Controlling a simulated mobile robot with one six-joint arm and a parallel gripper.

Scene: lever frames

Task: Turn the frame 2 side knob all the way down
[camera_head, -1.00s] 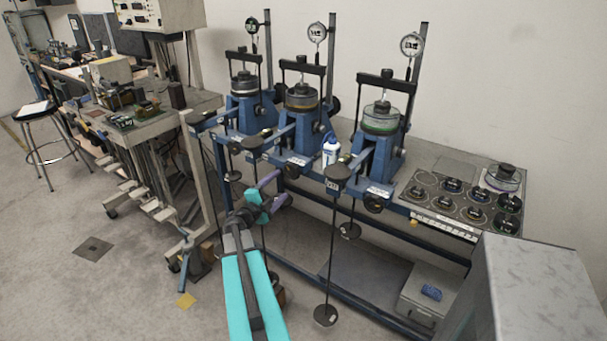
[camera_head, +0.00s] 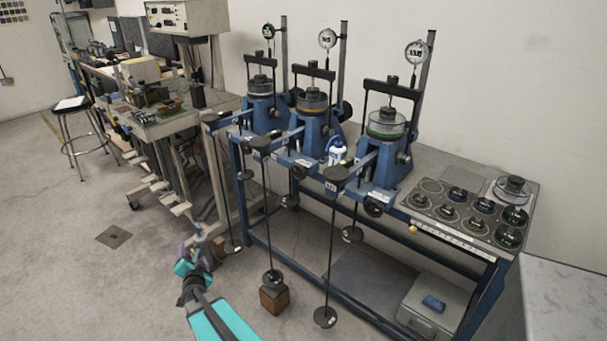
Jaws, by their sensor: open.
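Three blue lever frames stand in a row on a bench; the middle lever frame (camera_head: 309,136) has a dial gauge on a post. Labels are too small to read, so I cannot confirm which is frame 2. A dark round knob (camera_head: 345,110) shows beside the middle frame's upper right, and another black knob (camera_head: 290,201) sits low at its front. I cannot tell the turn of either. My gripper (camera_head: 193,253), with purple fingers, is open and empty at the lower left, in front of the bench and apart from every knob.
Hanging rods with black weights (camera_head: 325,317) stand in front of the bench. A brown block (camera_head: 274,298) is on the floor under one. A white bottle (camera_head: 337,152) stands between frames. A grey cabinet (camera_head: 570,295) is at the lower right. Open floor (camera_head: 80,285) lies left.

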